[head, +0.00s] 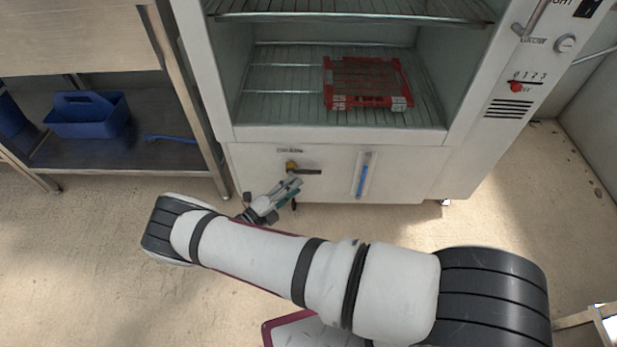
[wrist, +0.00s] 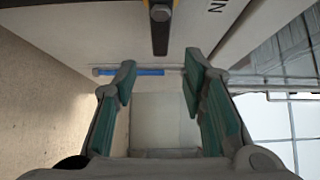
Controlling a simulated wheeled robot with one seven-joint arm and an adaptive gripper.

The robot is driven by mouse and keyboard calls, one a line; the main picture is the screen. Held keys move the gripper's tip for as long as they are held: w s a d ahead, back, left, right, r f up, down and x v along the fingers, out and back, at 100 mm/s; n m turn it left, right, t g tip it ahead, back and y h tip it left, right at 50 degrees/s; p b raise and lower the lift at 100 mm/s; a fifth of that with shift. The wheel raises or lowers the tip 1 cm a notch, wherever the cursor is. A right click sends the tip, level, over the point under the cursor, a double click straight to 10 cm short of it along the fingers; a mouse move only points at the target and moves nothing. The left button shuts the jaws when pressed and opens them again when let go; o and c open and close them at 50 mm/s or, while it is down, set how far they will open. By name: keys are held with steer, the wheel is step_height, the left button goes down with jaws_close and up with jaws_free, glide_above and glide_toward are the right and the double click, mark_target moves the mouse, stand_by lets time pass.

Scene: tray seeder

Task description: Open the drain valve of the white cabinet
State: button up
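The white cabinet (head: 410,180) stands ahead, with its upper chamber open to view. The drain valve (head: 292,166) is on its lower front panel, under a small label. It has a brass-yellow body and a dark lever (head: 310,171) that lies roughly horizontal, pointing right. My gripper (head: 292,187) is just below the valve in the head view. In the wrist view my gripper (wrist: 160,65) is open, with its green-padded fingers apart and nothing between them. The lever (wrist: 160,38) shows ahead of the fingertips, apart from them.
A blue level gauge (head: 364,175) is right of the valve. A red tray (head: 366,83) sits on the wire shelf inside. A red switch (head: 516,87) is on the right post. A steel bench with a blue caddy (head: 88,114) stands left. Floor in front is clear.

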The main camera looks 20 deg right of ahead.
mark_target(313, 173)
steer(key=b+x, duration=0.1)
steer(key=x, duration=0.6)
steer(key=shift+d, duration=0.1)
steer(key=shift+c, duration=0.5)
jaws_close()
